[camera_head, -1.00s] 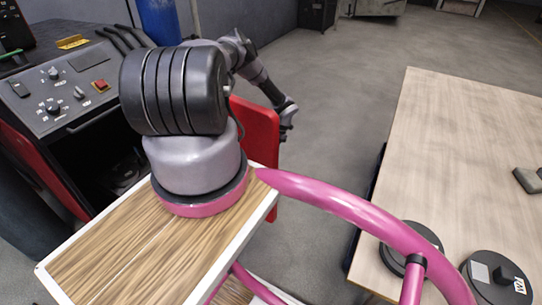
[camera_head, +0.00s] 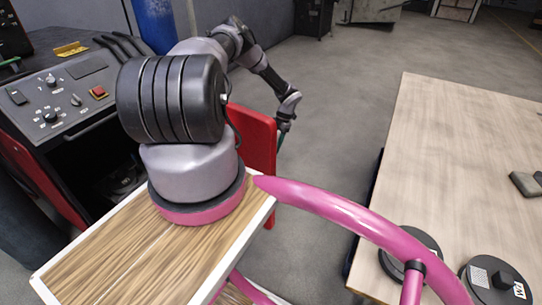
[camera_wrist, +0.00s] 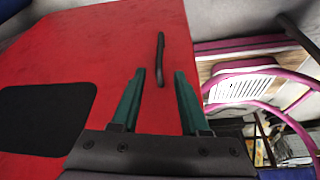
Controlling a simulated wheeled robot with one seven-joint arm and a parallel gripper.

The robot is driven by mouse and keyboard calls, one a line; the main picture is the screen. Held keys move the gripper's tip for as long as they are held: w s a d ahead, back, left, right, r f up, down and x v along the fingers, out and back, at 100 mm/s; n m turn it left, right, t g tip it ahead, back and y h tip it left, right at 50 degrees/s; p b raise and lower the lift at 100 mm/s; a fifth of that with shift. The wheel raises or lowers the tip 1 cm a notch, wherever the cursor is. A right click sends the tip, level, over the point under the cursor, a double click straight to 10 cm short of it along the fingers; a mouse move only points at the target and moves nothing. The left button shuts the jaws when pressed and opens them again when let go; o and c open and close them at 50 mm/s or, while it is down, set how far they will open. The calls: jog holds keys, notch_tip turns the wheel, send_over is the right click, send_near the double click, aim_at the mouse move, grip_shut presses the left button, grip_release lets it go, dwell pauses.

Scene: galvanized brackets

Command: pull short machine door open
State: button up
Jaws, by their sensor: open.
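The red machine door (camera_head: 257,140) stands upright behind my arm's base in the head view, partly hidden by it. In the wrist view the red door (camera_wrist: 100,40) fills the left and middle, with a dark panel (camera_wrist: 45,118) and a black bar handle (camera_wrist: 160,60). My gripper (camera_wrist: 160,75) is open, its two teal fingers on either side of the handle's lower end in the picture. I cannot tell whether the fingers touch the door. In the head view my gripper (camera_head: 282,135) is small at the door's right edge.
The machine's control panel (camera_head: 60,95) and dark opening are at the left, with another red panel (camera_head: 35,170) at the lower left. A wooden table (camera_head: 450,150) with black round items (camera_head: 495,282) stands at the right. Grey floor is clear between.

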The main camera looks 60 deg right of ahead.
jog(key=shift+v, duration=1.25)
